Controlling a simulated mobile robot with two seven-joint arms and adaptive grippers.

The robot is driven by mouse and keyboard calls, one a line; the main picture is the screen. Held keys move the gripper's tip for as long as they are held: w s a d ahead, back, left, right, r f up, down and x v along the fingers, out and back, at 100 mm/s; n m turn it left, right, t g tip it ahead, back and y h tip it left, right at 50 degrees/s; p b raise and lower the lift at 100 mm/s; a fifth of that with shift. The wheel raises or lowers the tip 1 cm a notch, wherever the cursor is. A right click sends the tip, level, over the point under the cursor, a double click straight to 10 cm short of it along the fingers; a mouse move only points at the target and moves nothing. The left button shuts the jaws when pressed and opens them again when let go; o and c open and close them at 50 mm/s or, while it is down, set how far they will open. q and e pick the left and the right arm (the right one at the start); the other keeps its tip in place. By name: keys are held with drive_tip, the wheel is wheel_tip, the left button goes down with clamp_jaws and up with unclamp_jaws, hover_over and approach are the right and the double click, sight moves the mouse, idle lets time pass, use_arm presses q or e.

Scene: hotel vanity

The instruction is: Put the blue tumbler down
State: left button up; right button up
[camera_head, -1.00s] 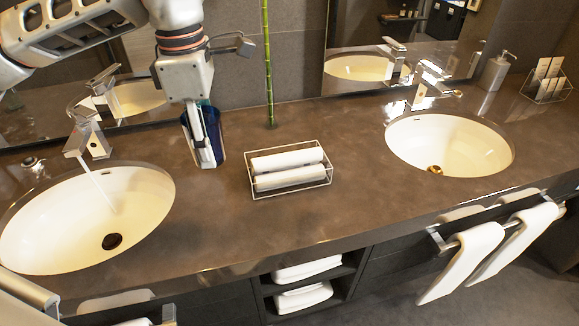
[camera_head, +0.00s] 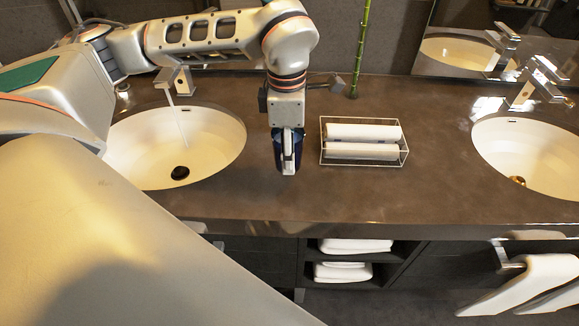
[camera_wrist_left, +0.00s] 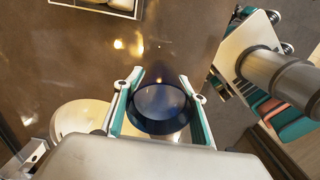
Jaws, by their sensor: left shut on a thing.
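The dark blue tumbler (camera_head: 279,155) is upright over the brown counter, between the left basin and the wire tray. My left gripper (camera_head: 289,152) points down and is shut on it, and hides part of its side. In the left wrist view, the tumbler's round blue mouth (camera_wrist_left: 160,100) lies between the two teal-edged fingers of the left gripper (camera_wrist_left: 161,92). The tumbler's base is low over the counter, but I cannot tell whether it touches. My right gripper is not in view.
A wire tray (camera_head: 364,163) with rolled white towels stands right of the tumbler. The left basin (camera_head: 215,150), with water running from its faucet (camera_head: 175,80), is to the left. A green bamboo stalk (camera_head: 361,45) stands behind. Bare counter (camera_head: 330,195) lies in front, up to its edge.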

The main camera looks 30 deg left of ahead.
use_arm(q)
drive_tip(key=shift+f, duration=2.6)
drive_tip(key=shift+f, duration=0.2)
drive_tip(key=o, duration=1.4)
drive_tip(key=shift+c, duration=0.2)
drive_tip(key=shift+r, duration=0.1)
wheel_tip(320, 180, up, 12)
drive_tip(key=shift+a+r, duration=0.1)
